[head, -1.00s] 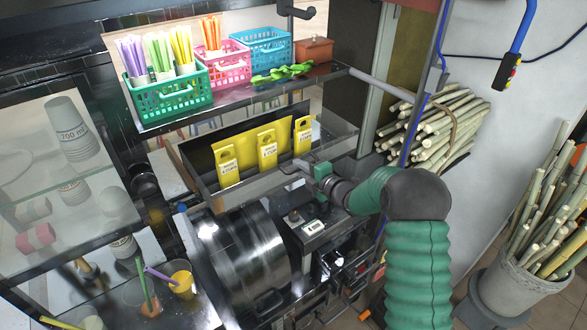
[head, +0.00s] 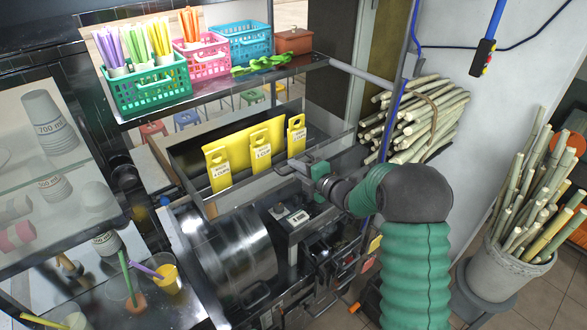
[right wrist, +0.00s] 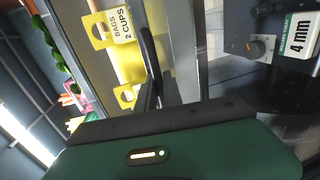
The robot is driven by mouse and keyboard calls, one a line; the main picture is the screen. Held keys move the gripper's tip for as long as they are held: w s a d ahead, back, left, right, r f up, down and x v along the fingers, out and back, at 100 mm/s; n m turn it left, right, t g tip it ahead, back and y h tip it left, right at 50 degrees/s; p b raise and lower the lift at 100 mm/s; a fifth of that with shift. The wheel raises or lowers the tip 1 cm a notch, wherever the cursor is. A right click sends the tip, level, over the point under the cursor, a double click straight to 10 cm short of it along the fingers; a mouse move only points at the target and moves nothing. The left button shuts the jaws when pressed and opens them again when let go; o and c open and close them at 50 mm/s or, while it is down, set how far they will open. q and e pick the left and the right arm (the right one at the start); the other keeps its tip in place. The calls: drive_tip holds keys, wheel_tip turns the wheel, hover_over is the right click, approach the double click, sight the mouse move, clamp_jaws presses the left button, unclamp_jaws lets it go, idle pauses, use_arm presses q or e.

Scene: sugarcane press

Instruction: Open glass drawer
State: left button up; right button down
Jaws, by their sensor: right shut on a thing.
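The glass drawer (head: 240,197) has a clear front and stands out from under the shelf, open at the top. Several yellow bag packs (head: 261,152) labelled in cups stand in it. My right gripper (head: 309,172) is at the right part of the drawer's front, shut on its handle; the fingers partly hide the handle. My left gripper is not in view.
A shelf (head: 210,95) above holds coloured baskets of straws. A steel press with a small display (head: 298,217) is below the drawer. A glass cabinet (head: 60,190) with cups is at left. Cane bundles (head: 420,120) and a bucket of cane (head: 510,265) are at right.

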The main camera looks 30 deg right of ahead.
drive_tip(key=c, duration=1.6)
unclamp_jaws()
drive_tip(key=shift+d+r, duration=0.15)
drive_tip(key=shift+d, duration=0.3)
drive_tip(key=shift+o, duration=0.5)
drive_tip(key=shift+s+d+f, duration=0.1)
drive_tip(key=shift+d+f, duration=0.1)
drive_tip(key=shift+d, duration=0.05)
drive_tip(key=shift+s+a, duration=0.1)
drive_tip(key=shift+s, duration=0.15)
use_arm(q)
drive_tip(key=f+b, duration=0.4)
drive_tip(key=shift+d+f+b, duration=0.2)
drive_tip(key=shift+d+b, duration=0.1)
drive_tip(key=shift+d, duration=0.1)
use_arm(e)
drive_tip(key=v, duration=1.6)
drive_tip(key=shift+s, duration=0.15)
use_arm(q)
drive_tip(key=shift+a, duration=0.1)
